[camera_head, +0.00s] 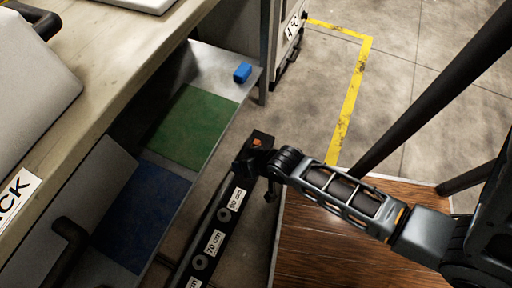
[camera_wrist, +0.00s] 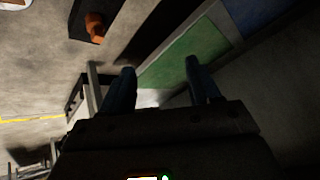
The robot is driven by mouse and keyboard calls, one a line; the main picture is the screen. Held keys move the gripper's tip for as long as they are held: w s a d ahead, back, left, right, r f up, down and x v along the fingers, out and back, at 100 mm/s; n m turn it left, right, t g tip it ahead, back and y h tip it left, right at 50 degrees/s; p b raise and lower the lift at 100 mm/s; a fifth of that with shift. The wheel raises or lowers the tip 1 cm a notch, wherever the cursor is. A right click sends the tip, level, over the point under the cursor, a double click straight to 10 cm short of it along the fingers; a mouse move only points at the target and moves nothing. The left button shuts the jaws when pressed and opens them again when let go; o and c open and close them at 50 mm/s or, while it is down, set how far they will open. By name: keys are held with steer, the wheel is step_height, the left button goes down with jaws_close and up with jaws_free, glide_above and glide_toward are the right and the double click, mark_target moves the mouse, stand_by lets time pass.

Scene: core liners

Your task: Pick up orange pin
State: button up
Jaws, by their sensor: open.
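The orange pin (camera_head: 257,143) is small and sits at the dark far end of the black bar (camera_head: 211,241) marked in centimetres. In the wrist view the orange pin (camera_wrist: 95,27) stands out from a black block at the upper left. My gripper (camera_wrist: 160,75) is open, with its two dark fingers apart and nothing between them. The pin is outside the fingers, up and to the left of the left finger. In the head view my arm reaches in from the right to the bar's far end, and the fingers are too dark to make out there.
A wooden surface (camera_head: 330,245) lies below my arm. The floor by the yellow line (camera_head: 349,105) is clear.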

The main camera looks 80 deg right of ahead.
steer(key=w+d+f+m+g+b, duration=0.3)
steer(key=d+f+m+b, duration=0.25)
steer(key=d+f, duration=0.65)
steer(key=m+g+y+b, duration=0.3)
steer(key=m+b, duration=0.1)
steer(key=b, duration=0.2)
glide_above(257, 142)
steer(key=f, duration=0.8)
steer(key=shift+w+f, duration=0.15)
steer(key=shift+w, duration=0.1)
step_height(257, 142, down, 2)
steer(key=shift+s+d+f+m+b, duration=0.15)
steer(key=shift+m+b, duration=0.1)
steer(key=shift+b, duration=0.4)
steer(key=shift+a+f+b, duration=0.2)
steer(key=shift+f+b, duration=1.45)
steer(key=shift+f, duration=1)
steer(key=shift+r, duration=0.1)
steer(key=c, duration=1.1)
